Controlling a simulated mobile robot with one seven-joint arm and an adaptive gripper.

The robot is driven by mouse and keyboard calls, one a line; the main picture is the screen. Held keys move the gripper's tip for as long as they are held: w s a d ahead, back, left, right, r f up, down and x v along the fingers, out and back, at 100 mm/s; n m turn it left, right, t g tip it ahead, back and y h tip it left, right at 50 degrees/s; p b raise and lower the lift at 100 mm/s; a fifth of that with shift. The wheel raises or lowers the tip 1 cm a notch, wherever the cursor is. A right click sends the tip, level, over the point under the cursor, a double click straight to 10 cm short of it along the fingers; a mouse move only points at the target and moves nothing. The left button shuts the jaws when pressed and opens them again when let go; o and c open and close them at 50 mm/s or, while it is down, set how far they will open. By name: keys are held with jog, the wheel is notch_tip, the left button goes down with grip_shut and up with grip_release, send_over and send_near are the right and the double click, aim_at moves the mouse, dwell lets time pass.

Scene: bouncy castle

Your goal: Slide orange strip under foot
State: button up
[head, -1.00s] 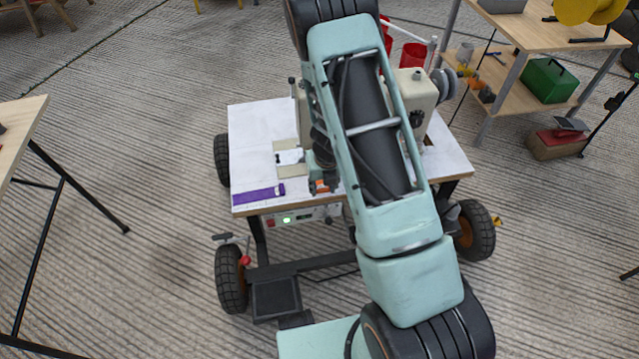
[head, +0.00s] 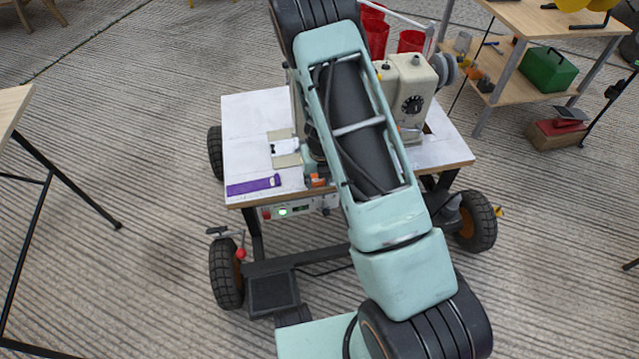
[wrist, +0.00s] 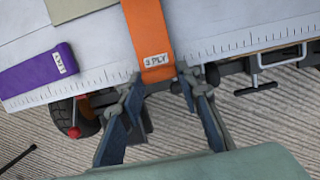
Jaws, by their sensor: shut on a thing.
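The orange strip (wrist: 147,38), labelled "3 PLY", runs from my gripper up over the white tabletop in the wrist view. Only a small orange bit (head: 316,181) shows in the head view, at the table's front edge. My gripper (wrist: 158,88) is shut on the strip's near, labelled end, with a finger at each side. The cream sewing machine (head: 408,82) stands on the table behind my arm. Its foot is hidden by my arm in the head view and is out of the wrist view, so I cannot tell where the strip's far end lies relative to it.
A purple strip (head: 253,185) lies left of my gripper along the ruler-marked front edge of the white table (head: 245,120). A beige patch (head: 284,159) lies behind it. A clamp (wrist: 265,75) hangs at the edge, right of my gripper. Red cups (head: 376,38) stand behind the machine.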

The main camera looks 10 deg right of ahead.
jog(key=shift+w+f+p, duration=0.1)
jog(key=shift+w+p, duration=0.95)
jog(key=shift+w, duration=1.5)
jog(key=o, duration=0.9)
jog(key=shift+o, duration=0.2)
jog(key=v, duration=1.2)
